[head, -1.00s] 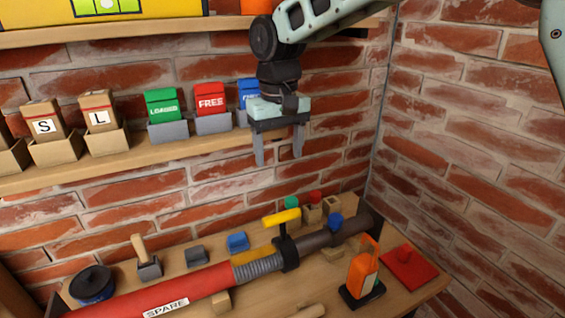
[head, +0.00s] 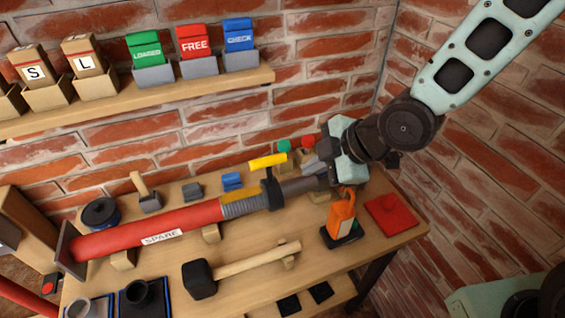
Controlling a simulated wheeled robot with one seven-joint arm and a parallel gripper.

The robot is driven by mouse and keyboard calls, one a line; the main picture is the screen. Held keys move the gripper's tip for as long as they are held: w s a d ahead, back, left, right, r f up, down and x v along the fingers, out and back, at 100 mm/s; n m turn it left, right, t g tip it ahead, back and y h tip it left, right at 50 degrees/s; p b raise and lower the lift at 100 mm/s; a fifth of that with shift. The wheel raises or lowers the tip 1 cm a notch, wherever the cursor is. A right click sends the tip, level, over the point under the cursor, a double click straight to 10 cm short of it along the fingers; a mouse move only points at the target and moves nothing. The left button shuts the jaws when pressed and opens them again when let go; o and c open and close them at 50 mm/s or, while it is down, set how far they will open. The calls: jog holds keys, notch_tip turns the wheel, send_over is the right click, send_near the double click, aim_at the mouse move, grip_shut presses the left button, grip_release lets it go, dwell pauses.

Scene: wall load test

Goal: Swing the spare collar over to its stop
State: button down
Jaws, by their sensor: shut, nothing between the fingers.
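The spare tube lies across the bench, with a red body (head: 190,222) labelled SPARE, a ribbed grey section and a dark right end. A black collar (head: 271,193) sits around the tube just right of the ribbed section. A yellow handle (head: 268,161) stands up from it on a short post. A yellow strip (head: 238,193) lies behind the ribbed section; I cannot tell if it is the stop. My gripper (head: 318,168) is right of the collar, low over the tube's dark end and apart from the handle. Its fingers look closed and empty. It hides the tube's far end.
An orange bottle-like item (head: 342,215) stands on a black pad below my gripper, with a red plate (head: 390,212) to its right. A mallet (head: 245,265) lies in front of the tube. The shelf (head: 170,95) with labelled boxes is above. Several small blocks sit behind the tube.

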aim_at(271, 160)
jog(key=p+x, duration=0.1)
jog(key=x, duration=0.2)
jog(key=w+x, duration=0.1)
jog(key=x, duration=0.3)
jog(key=w+r+p+x, duration=0.1)
jog(key=x, duration=0.2)
jog(key=shift+w+a+f+p, duration=0.1)
jog(key=shift+w+a+p, duration=0.15)
jog(key=shift+p, duration=0.1)
jog(key=shift+w+a, duration=0.25)
jog(key=shift+w, duration=0.35)
jog(key=shift+f, duration=0.1)
jog(key=shift+w+a+b, duration=0.2)
jog(key=shift+w+b, duration=0.45)
jog(key=shift+b, duration=0.1)
jog(key=shift+w+a+b, duration=0.1)
jog(key=shift+w+b, duration=0.2)
jog(key=shift+w, duration=0.15)
jog(key=shift+r, duration=0.2)
